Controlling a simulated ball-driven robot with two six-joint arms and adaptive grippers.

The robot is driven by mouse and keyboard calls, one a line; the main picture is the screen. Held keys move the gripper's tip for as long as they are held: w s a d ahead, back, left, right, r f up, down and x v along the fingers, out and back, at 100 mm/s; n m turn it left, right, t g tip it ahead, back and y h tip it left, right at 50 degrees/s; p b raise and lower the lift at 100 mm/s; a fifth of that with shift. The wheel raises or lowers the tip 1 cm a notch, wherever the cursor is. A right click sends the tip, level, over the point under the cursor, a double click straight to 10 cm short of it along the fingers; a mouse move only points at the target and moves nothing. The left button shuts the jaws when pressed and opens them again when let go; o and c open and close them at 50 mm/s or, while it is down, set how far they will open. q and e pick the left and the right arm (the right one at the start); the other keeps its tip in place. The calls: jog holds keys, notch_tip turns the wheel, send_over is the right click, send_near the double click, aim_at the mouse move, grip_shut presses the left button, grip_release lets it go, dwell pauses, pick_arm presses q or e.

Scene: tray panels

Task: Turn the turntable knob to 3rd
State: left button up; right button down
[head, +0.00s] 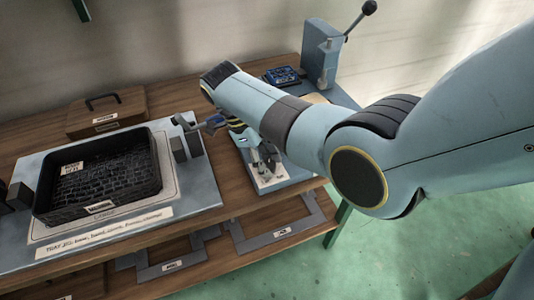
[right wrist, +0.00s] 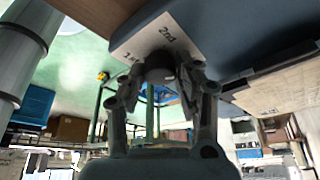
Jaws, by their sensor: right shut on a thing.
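The turntable knob (right wrist: 160,74) is a dark round piece in the right wrist view. It stands against a white plate (right wrist: 150,38) marked "2nd" and, partly hidden, "1st". No "3rd" mark is readable. My right gripper (right wrist: 160,85) has its fingers on both sides of the knob and is shut on it. In the head view my right gripper (head: 264,163) is over the white plate (head: 270,181) on a small blue-grey base, and the gripper and arm hide the knob. Which mark the knob points at cannot be told. My left gripper is not in view.
A black tray (head: 98,207) sits on a grey panel (head: 206,197) to the left, between dark blocks. Behind it is a wooden box (head: 105,112) with a handle. A blue-grey lever housing (head: 320,55) stands at the back right. Green floor (head: 430,240) is free at the right.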

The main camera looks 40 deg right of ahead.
jog(key=shift+m, duration=0.6)
jog(key=shift+y, duration=0.3)
jog(key=c, duration=1)
grip_release()
jog(key=shift+o, duration=0.2)
jog(key=shift+w+r, duration=0.1)
jog(key=v, duration=1.1)
jog(key=shift+w+a+r, duration=0.15)
jog(key=shift+w+r, duration=0.05)
jog(key=shift+r, duration=0.05)
